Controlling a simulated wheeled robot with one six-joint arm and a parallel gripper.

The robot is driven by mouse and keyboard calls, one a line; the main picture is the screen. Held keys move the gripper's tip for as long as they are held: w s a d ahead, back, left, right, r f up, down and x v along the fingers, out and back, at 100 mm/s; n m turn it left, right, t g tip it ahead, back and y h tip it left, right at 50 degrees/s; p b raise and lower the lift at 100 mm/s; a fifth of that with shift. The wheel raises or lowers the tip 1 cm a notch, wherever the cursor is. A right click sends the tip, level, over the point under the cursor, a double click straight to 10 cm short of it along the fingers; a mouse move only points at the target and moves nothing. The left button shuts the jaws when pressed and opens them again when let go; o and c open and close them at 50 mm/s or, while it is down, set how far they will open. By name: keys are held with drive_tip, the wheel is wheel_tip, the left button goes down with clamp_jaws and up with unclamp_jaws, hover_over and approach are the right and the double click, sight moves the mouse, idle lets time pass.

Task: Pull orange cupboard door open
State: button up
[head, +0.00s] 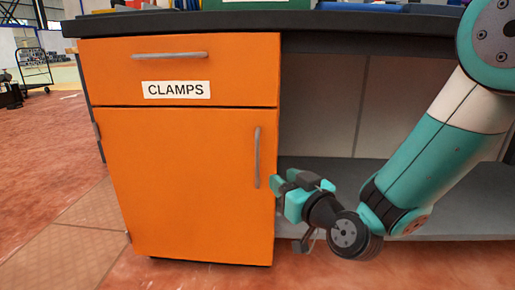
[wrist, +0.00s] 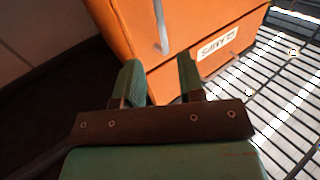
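The orange cupboard door (head: 185,185) is below a drawer in the head view and looks shut, flush with its frame. Its grey vertical handle (head: 257,157) is near the door's upper right edge, with hinges on the left side. My gripper (head: 288,184) is just right of the handle's lower end, apart from it. In the wrist view my gripper (wrist: 159,72) has two teal fingers spread with an empty gap. The handle (wrist: 160,27) shows beyond the fingertips, roughly in line with the gap, on the orange door (wrist: 133,28).
The orange drawer (head: 225,60) has a horizontal handle (head: 169,55) and a CLAMPS label (head: 176,90). A dark worktop (head: 300,20) overhangs above. An open bay with a grey shelf (head: 460,200) lies right of the cupboard. The floor in front (head: 60,190) is clear.

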sight(258, 160)
drive_tip(key=p+x, duration=1)
drive_tip(key=shift+a, duration=0.1)
drive_tip(key=shift+x, duration=0.85)
clamp_jaws()
